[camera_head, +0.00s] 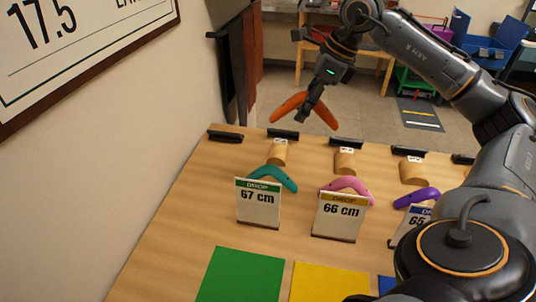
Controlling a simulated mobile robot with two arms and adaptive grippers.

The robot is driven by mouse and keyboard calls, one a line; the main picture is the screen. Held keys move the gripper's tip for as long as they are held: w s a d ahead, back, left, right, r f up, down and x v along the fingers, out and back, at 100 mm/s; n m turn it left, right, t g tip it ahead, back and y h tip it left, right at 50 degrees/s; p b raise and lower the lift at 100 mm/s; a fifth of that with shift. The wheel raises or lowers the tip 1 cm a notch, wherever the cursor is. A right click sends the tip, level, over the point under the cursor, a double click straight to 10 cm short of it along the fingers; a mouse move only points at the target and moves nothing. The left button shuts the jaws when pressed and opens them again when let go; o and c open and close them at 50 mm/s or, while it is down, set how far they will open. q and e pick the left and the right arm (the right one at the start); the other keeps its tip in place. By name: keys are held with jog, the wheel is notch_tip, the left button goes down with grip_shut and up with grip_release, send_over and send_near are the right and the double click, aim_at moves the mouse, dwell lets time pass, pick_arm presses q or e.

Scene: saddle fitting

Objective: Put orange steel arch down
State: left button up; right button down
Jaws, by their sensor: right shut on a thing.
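The orange steel arch (289,107) hangs in the air above the table's far edge. My right gripper (309,108) is shut on the middle of it, with the arch's two ends spreading out to left and right below. A teal arch (274,178) lies behind the 67 cm card (258,203). A pink arch (347,188) lies behind the 66 cm card (339,217). A purple arch (417,197) lies behind a partly hidden card marked 65. My left gripper is not in view.
The wooden table (180,235) carries wooden blocks, one of them the left block (277,152), with black holders behind. A green mat (240,275) and a yellow mat (330,283) lie in front. The wall (150,120) bounds the left side. Bare tabletop lies left of the cards.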

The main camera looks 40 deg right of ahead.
pick_arm(q)
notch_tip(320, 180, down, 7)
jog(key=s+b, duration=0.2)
jog(key=b, duration=0.4)
pick_arm(e)
notch_tip(320, 180, down, 7)
jog(key=w+d+f+p, duration=0.1)
jog(key=w+f, duration=0.2)
jog(key=w, duration=0.1)
jog(key=w+d+f+p, duration=0.1)
jog(key=w+d+f, duration=0.1)
jog(key=w+f, duration=0.1)
jog(key=w+d+f+p, duration=0.1)
jog(key=w+d+f, duration=0.1)
jog(key=w, duration=0.4)
jog(key=shift+f, duration=0.5)
jog(key=shift+w+f, duration=0.25)
notch_tip(320, 180, down, 3)
jog(key=shift+w+d+p, duration=0.1)
jog(key=shift+p, duration=0.5)
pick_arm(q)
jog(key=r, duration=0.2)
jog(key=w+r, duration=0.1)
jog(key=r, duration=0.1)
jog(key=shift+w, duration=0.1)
pick_arm(e)
jog(key=shift+f, duration=0.2)
